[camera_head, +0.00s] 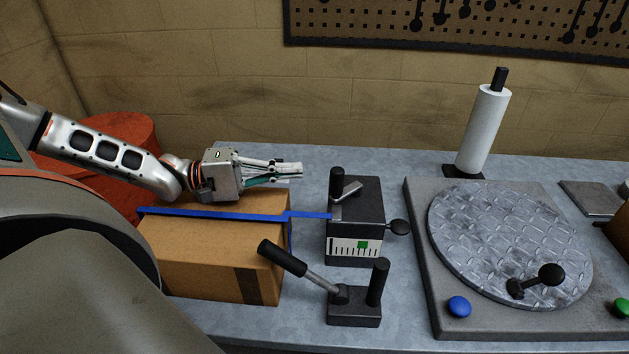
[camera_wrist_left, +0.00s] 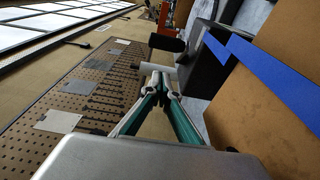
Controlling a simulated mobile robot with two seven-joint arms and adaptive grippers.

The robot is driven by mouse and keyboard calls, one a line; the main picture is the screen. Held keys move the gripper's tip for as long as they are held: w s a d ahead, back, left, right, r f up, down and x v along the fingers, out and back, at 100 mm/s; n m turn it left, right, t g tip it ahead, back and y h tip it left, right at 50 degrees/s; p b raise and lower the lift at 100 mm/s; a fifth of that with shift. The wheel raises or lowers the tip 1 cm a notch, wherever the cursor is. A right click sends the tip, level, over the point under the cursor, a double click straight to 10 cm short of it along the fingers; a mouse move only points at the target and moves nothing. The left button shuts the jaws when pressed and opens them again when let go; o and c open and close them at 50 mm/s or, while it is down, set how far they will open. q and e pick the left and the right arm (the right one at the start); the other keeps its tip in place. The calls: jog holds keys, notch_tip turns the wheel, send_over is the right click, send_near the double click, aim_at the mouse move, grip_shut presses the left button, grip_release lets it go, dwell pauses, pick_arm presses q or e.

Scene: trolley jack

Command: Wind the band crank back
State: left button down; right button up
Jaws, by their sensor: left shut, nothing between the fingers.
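A dark tensioner box (camera_head: 355,220) stands right of the carton, with a scale and a green mark on its front. The band crank (camera_head: 347,190) sits on top: a short metal arm with an upright black handle at its left end. The crank's black handle (camera_wrist_left: 167,43) also shows in the left wrist view, beyond the fingertips. A blue band (camera_head: 225,214) runs across the cardboard carton (camera_head: 210,258) to the box. My left gripper (camera_head: 297,170) is shut and empty, above the carton's back right, left of and apart from the crank handle. My right gripper is out of view.
A lever unit (camera_head: 353,310) with a slanted black-gripped lever stands in front of the box. A black knob (camera_head: 399,228) sticks out of the box's right side. Further right are a round turntable plate (camera_head: 500,240) and a white roll (camera_head: 483,130).

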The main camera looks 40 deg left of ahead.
pick_arm(q)
jog(key=d, duration=0.3)
jog(key=w+d, duration=0.1)
jog(key=d, duration=0.1)
jog(key=shift+d, duration=0.2)
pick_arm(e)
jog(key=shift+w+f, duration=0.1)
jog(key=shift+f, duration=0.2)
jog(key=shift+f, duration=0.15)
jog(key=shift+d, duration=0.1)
